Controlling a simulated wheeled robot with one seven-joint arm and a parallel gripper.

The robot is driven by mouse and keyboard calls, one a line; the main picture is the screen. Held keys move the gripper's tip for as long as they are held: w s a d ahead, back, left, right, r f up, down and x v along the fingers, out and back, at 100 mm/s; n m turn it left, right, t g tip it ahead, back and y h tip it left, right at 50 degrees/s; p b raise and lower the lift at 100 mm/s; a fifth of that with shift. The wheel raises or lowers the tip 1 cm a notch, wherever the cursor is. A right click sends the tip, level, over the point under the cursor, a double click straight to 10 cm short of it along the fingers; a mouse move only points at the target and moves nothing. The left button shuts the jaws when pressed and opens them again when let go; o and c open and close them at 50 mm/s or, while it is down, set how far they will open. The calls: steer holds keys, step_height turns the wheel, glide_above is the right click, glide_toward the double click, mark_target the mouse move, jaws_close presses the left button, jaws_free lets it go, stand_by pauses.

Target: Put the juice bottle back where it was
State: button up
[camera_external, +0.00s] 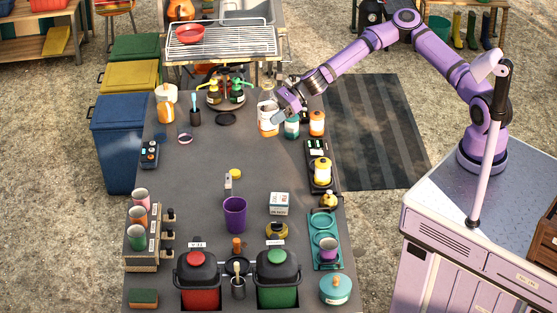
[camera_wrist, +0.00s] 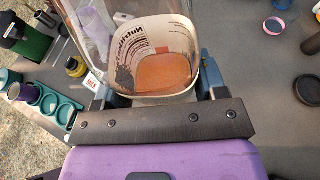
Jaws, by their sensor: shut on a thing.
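The juice bottle (camera_external: 268,108) is clear, with a pale printed label and orange at its lower part. It is near the far right of the grey tailgate table (camera_external: 195,215). My gripper (camera_external: 277,116) comes in from the right and is shut on it. In the wrist view the bottle (camera_wrist: 140,45) fills the top middle between the fingers, with its label lettering and an orange area showing inside. The gripper covers part of the bottle. I cannot tell whether its base touches the table.
A teal-labelled bottle (camera_external: 292,128) and an orange jar (camera_external: 317,122) stand just right of the held bottle. A dark round coaster (camera_external: 226,119) lies to its left.

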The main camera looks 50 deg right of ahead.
steer(key=shift+w+d+f, duration=0.1)
steer(key=shift+w+d, duration=0.1)
steer(key=shift+d, duration=0.25)
steer(key=shift+a+f, duration=0.1)
steer(key=shift+f, duration=7.3)
steer(key=shift+f, duration=0.1)
steer(key=o, duration=1.1)
steer(key=v, duration=1.2)
